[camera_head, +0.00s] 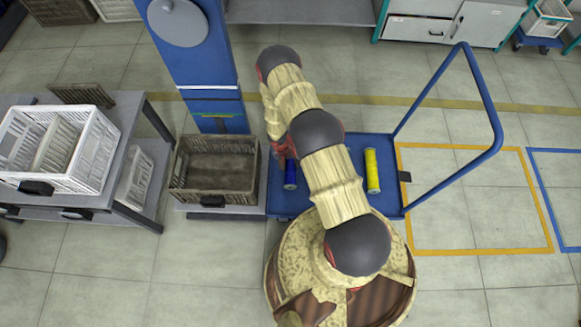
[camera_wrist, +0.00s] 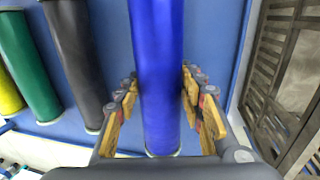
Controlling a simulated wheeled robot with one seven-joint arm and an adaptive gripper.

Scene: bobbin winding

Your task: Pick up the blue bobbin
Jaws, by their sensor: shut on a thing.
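The blue bobbin (camera_wrist: 158,40) stands out in the middle of the wrist view, between the yellow-padded fingers of my gripper (camera_wrist: 160,90). The fingers are shut on it, one set on each side. In the head view the lower part of the blue bobbin (camera_head: 290,174) shows just left of my arm, over the blue cart (camera_head: 282,206). My gripper (camera_head: 286,152) is mostly hidden there by the arm. I cannot tell whether the bobbin touches the cart's surface.
A black bobbin (camera_wrist: 72,60), a green bobbin (camera_wrist: 28,70) and a yellow bobbin (camera_wrist: 8,92) lie left of it in the wrist view. The yellow one (camera_head: 372,170) also shows in the head view. A brown crate (camera_head: 180,188) stands left of the cart.

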